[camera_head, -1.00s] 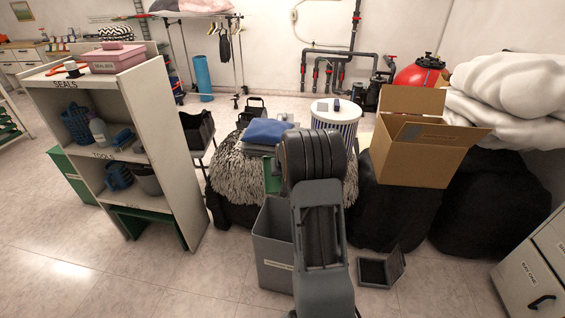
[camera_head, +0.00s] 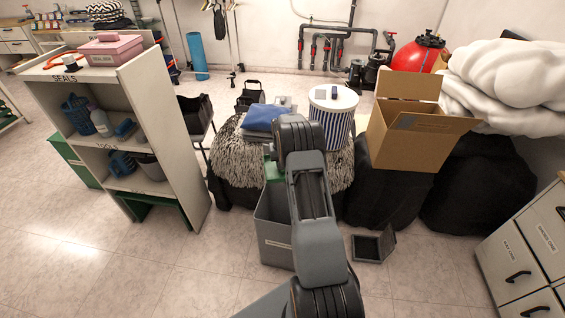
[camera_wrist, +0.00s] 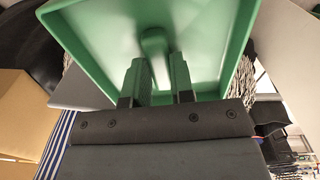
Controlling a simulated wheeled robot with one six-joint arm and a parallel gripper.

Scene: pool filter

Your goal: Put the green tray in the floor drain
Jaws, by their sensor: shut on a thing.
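The green tray (camera_wrist: 95,25) fills the top of the wrist view, with raised rims and a small handle in its middle. My gripper (camera_wrist: 158,70) is shut on this handle, one finger on each side. In the head view a green piece of the tray (camera_head: 273,171) shows just left of my arm, above a grey bin; the arm hides the rest and my fingers. A dark square frame with a raised flap (camera_head: 369,248) sits on the floor right of my arm; it looks like the floor drain, but I cannot be sure.
A labelled grey bin (camera_head: 272,238) stands beside my arm. Behind are a shaggy-covered mound (camera_head: 232,160), a striped drum (camera_head: 333,118) and a cardboard box (camera_head: 405,145) on dark bags. Shelves (camera_head: 170,180) stand left, drawers (camera_head: 510,262) right. Floor is clear around the square frame.

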